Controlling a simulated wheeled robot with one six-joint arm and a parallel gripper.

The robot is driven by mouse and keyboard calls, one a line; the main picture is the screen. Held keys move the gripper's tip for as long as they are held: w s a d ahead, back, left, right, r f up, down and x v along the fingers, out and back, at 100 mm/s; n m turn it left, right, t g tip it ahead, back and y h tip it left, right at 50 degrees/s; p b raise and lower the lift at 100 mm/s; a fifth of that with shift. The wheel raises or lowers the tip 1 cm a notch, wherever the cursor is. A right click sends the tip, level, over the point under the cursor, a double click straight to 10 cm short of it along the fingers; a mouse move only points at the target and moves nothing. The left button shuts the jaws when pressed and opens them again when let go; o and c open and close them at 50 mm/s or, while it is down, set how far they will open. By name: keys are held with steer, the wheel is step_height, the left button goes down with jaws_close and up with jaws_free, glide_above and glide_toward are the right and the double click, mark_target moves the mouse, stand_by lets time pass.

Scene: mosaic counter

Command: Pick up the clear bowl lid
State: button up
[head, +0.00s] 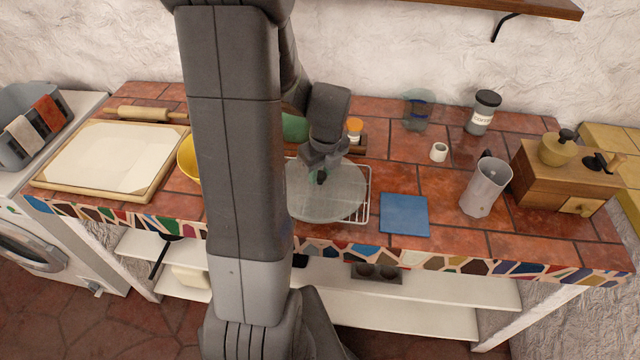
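The clear bowl lid (338,203) is a round, see-through disc on a white wire rack (366,186) at the middle of the tiled counter. A small dark knob shows at about its centre. My gripper (321,176) points down over the lid, with its tips at or just above the knob. The fingers are small and dark here, and I cannot tell whether they are open or closed on the knob. My arm hides the lid's left edge.
A blue square (404,214) lies right of the rack. A metal pitcher (486,188), white cup (439,152), dark-lidded jar (483,113), clear glass (419,112) and wooden grinder box (565,178) stand farther right. A yellow bowl (189,158) and pastry board (108,158) are left.

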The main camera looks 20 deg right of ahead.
jaws_close()
